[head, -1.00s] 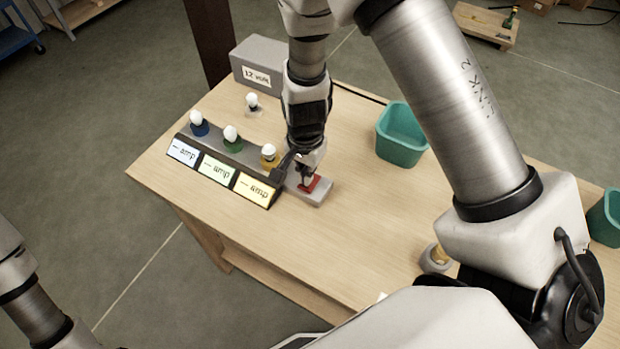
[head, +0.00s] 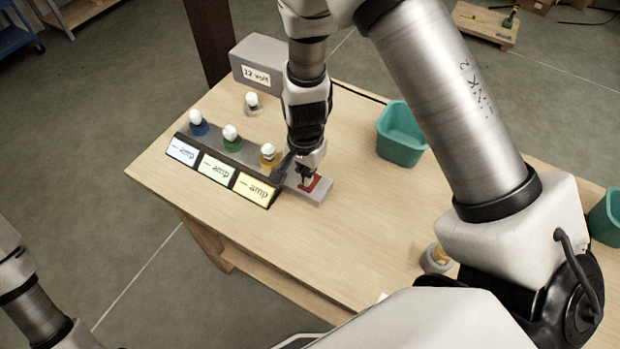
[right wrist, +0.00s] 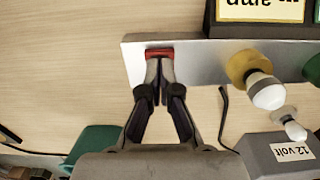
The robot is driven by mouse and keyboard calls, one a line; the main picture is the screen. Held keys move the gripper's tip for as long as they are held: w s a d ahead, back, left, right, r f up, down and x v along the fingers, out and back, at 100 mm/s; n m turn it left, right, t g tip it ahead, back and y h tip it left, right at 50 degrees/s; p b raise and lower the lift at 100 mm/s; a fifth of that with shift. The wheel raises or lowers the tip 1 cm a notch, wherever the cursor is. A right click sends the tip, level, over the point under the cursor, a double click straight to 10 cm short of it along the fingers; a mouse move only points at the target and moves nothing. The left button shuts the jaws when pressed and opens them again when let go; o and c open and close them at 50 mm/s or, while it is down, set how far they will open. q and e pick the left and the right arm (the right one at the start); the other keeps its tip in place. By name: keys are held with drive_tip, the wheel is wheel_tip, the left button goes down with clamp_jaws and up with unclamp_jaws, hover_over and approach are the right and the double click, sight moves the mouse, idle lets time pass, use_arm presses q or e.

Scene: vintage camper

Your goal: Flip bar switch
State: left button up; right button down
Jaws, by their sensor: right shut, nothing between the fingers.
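The bar switch is a grey bar (head: 318,194) with a red part (head: 316,186) on it, at the right end of the lamp panel. In the right wrist view the red part (right wrist: 159,53) lies right at my fingertips. My right gripper (head: 305,178) is shut with nothing between its fingers, and its tips (right wrist: 160,62) are at or against the red part; contact is hard to tell. The fingers partly hide the switch. Part of my left arm shows at the lower left, but its gripper is out of frame.
The panel carries blue (head: 198,127), green (head: 232,143) and yellow (head: 268,158) lamp holders with white bulbs and "amp" labels. A loose bulb in a grey holder (head: 252,106) stands behind, near a grey "12 volt" box (head: 262,62). A teal bin (head: 402,143) stands right.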

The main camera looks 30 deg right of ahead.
drive_tip(key=shift+f+b, duration=0.55)
drive_tip(key=shift+f, duration=0.35)
wheel_tip(320, 180, up, 7)
drive_tip(key=p, duration=0.7)
drive_tip(key=shift+r, duration=0.1)
idle(0.5)
